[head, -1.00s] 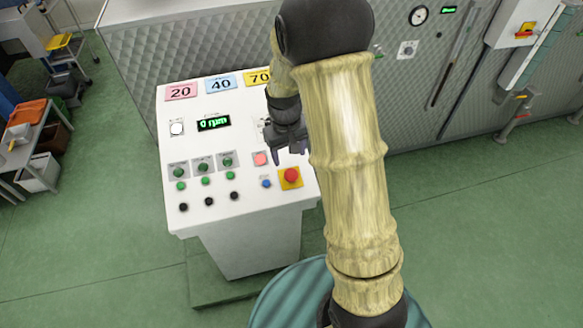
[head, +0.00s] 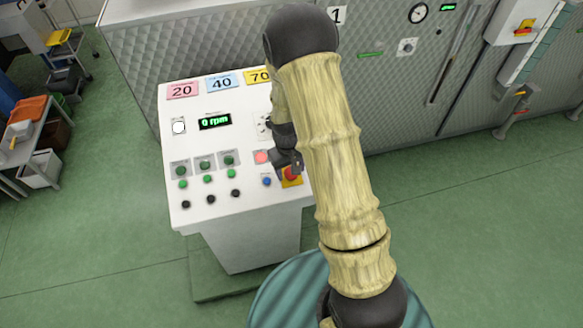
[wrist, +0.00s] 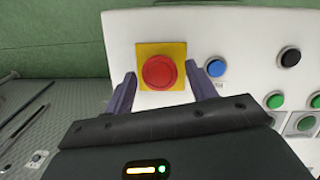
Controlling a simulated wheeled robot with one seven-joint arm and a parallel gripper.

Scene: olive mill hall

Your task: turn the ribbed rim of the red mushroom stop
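The red mushroom stop (wrist: 160,72) sits on a square yellow plate (wrist: 142,49) on the white control panel. In the head view the red mushroom stop (head: 291,173) is partly hidden by my gripper (head: 289,163). In the wrist view my gripper (wrist: 165,92) is open, with one finger on each side of the stop's lower part and a gap on both sides. Nothing is held. I cannot tell how far the fingertips are above the panel, and the ribs on the rim are too small to make out.
A blue button (wrist: 216,68) is close beside the right finger. A black button (wrist: 290,57) and green buttons (wrist: 275,101) stand further right. The panel display (head: 215,122) reads 0 rpm. A quilted metal machine (head: 190,40) stands behind the console.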

